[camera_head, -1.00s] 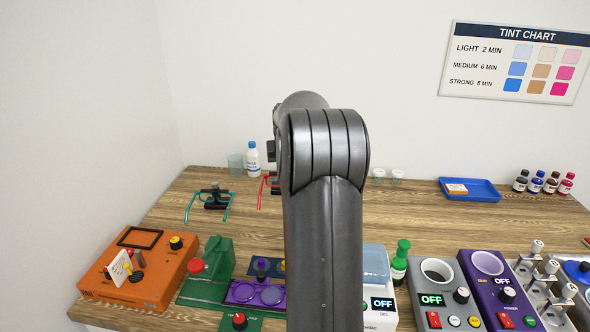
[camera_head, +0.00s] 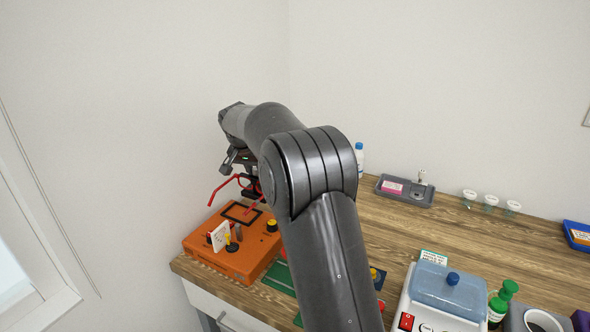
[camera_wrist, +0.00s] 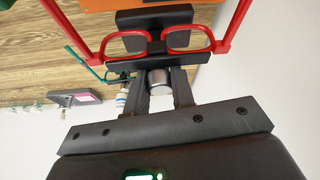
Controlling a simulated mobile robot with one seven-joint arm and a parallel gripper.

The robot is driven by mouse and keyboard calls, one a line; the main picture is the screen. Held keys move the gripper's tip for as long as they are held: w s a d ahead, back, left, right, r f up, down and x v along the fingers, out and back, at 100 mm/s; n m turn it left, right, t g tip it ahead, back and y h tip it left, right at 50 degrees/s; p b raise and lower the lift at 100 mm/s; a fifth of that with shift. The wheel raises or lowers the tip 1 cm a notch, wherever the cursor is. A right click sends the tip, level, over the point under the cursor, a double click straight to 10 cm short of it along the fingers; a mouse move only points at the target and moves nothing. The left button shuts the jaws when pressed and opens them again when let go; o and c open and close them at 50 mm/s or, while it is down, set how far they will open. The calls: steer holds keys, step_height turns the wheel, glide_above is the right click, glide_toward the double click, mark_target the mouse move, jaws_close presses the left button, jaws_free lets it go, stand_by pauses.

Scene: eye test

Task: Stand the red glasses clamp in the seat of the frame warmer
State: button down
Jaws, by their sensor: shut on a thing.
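My gripper (camera_head: 243,170) is shut on the red glasses clamp. In the wrist view my gripper (camera_wrist: 161,84) has its two fingers on either side of the clamp's silver post. The red glasses clamp (camera_wrist: 155,20) is a black clamp carrying red-rimmed glasses; in the head view its red glasses (camera_head: 222,186) show above the orange box, partly hidden by my arm. The orange box (camera_head: 225,262), apparently the frame warmer, has a square black-rimmed seat (camera_head: 226,208) on top. The clamp appears raised above this seat; the exact gap cannot be told.
A white card (camera_head: 219,236) and several knobs stand on the orange box near the seat. A grey tray (camera_head: 424,199), small cups (camera_head: 490,201) and a blue-lidded white device (camera_head: 450,290) are to the right. A teal glasses clamp (camera_wrist: 88,64) shows in the wrist view.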

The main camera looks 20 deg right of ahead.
mark_target(243, 186)
steer(key=a, duration=0.5)
steer(key=shift+a+r, duration=0.1)
steer(key=shift+a, duration=0.25)
steer(key=shift+f, duration=2.8)
steer(key=shift+f, duration=0.3)
steer(key=c, duration=0.8)
jaws_free()
steer(key=shift+c, duration=0.2)
steer(key=shift+r, duration=2.95)
steer(key=shift+s+r, duration=0.1)
steer(key=shift+s, duration=0.05)
